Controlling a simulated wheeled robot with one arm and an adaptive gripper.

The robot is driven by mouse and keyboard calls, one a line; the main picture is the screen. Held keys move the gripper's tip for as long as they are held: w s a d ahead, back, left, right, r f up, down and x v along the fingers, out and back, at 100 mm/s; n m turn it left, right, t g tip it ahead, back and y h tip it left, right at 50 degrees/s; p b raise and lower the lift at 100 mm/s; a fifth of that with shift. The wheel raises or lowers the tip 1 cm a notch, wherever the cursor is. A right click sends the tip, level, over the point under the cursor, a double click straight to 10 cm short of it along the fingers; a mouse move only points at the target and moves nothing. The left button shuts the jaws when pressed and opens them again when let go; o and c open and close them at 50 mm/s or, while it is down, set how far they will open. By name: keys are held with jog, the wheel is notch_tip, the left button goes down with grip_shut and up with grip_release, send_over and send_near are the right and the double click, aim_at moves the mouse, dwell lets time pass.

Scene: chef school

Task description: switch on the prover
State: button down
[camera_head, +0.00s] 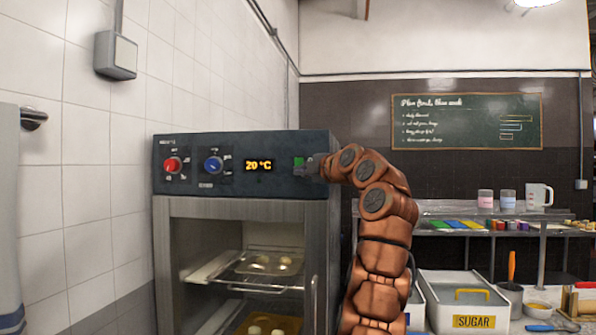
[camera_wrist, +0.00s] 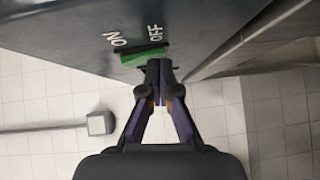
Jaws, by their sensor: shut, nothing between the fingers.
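The prover (camera_head: 325,225) is a steel cabinet with a dark control panel. Its green switch (camera_head: 298,161) is at the panel's right end, and it also shows in the wrist view (camera_wrist: 139,56) beside the labels ON and OFF. The display (camera_head: 259,166) glows orange with 20 °C. My gripper (camera_head: 306,168) is at the switch, and in the wrist view its dark fingertips (camera_wrist: 160,66) are together and empty, at the OFF side of the green switch. I cannot tell whether they touch it. The gripper partly covers the switch in the head view.
A red knob (camera_head: 173,165) and a blue knob (camera_head: 213,165) sit left of the display. Trays with dough (camera_head: 262,264) show inside the prover. A counter with a sugar bin (camera_head: 474,322) stands right of my arm. A tiled wall (camera_head: 90,180) closes the left side.

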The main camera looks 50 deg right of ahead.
jog(key=s+a+f+b, duration=0.1)
jog(key=s+a+b, duration=0.4)
jog(key=s, duration=0.7)
jog(key=shift+a+f+b, duration=0.15)
jog(key=shift+f+b, duration=0.05)
jog(key=shift+b, duration=0.25)
